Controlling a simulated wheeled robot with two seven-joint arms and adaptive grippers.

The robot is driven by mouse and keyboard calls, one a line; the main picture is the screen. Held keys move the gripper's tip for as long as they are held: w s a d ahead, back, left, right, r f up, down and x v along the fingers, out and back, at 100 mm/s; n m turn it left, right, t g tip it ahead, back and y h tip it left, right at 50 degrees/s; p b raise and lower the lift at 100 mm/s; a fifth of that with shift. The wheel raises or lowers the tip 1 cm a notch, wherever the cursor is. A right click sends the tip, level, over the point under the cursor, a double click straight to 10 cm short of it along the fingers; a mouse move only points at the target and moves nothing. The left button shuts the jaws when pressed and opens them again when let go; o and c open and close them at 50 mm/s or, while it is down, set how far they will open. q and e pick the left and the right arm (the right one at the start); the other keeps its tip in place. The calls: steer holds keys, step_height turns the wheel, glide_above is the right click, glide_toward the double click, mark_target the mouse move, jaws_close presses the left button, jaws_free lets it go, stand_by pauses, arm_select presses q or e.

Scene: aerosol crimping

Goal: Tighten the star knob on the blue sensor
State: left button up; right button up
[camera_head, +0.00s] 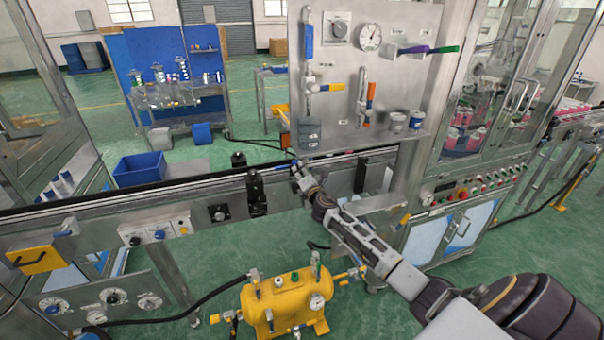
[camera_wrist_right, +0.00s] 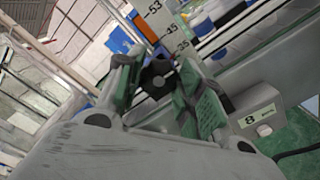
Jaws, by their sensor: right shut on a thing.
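My right gripper (camera_head: 297,168) reaches in from the lower right to the conveyor's rail. In the right wrist view its two green-padded fingers (camera_wrist_right: 160,84) are closed around a black star knob (camera_wrist_right: 157,76), one finger on each side. The knob's lobes show between the fingertips. In the head view the knob is too small and covered to make out. A small blue part, perhaps the blue sensor (camera_head: 284,169), lies beside the fingertips at the rail. How tight the knob is cannot be told. My left gripper is not in view.
The conveyor rail (camera_head: 130,196) runs across in front, with black brackets (camera_head: 256,190) left of the gripper. A steel panel (camera_head: 340,90) with valves and a gauge stands behind. A yellow tank (camera_head: 287,302) stands below. A numbered scale (camera_wrist_right: 168,28) shows near the knob in the wrist view.

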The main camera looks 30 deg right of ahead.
steer(key=shift+m, duration=0.5)
steer(key=m, duration=0.4)
steer(key=m+b, duration=0.1)
steer(key=m, duration=0.6)
steer(key=shift+f+m, duration=0.25)
steer(key=shift+m, duration=0.15)
steer(key=m, duration=0.5)
steer(key=shift+p, duration=0.3)
steer(key=o, duration=1)
